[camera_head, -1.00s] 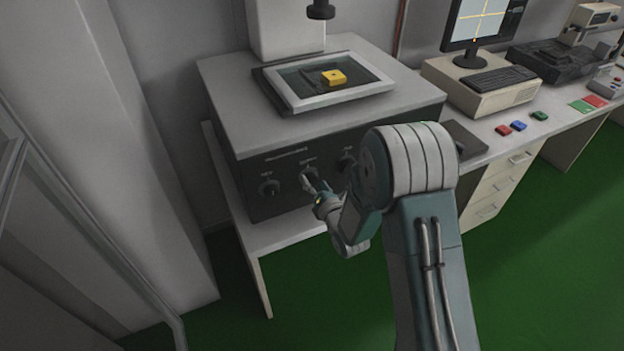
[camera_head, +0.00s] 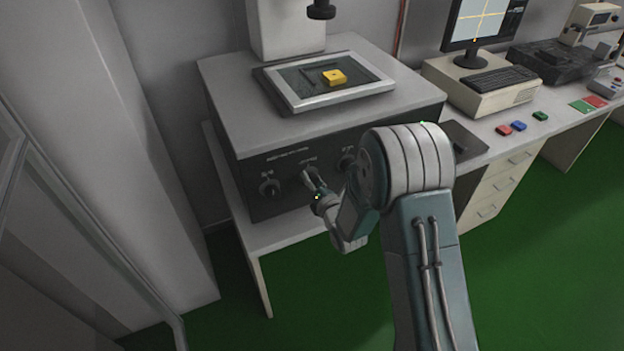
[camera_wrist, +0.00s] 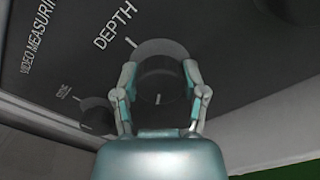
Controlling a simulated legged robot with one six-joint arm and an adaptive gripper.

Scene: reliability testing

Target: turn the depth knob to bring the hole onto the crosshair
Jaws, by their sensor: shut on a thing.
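The depth knob (camera_wrist: 160,84) is a dark round knob with a pale pointer line, below the word DEPTH on the machine's dark front panel (camera_wrist: 75,55). My gripper (camera_wrist: 159,80) is shut on it, one finger on each side; in the head view my gripper (camera_head: 312,178) is at the middle knob. On the machine's stage (camera_head: 295,100) sits a yellow block (camera_head: 334,77) with a small dark hole. The monitor (camera_head: 483,20) shows yellow crosshair lines; the hole cannot be made out on the screen.
Another knob (camera_head: 270,187) is on the panel's left and a third (camera_head: 346,163) on its right, close to my arm.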

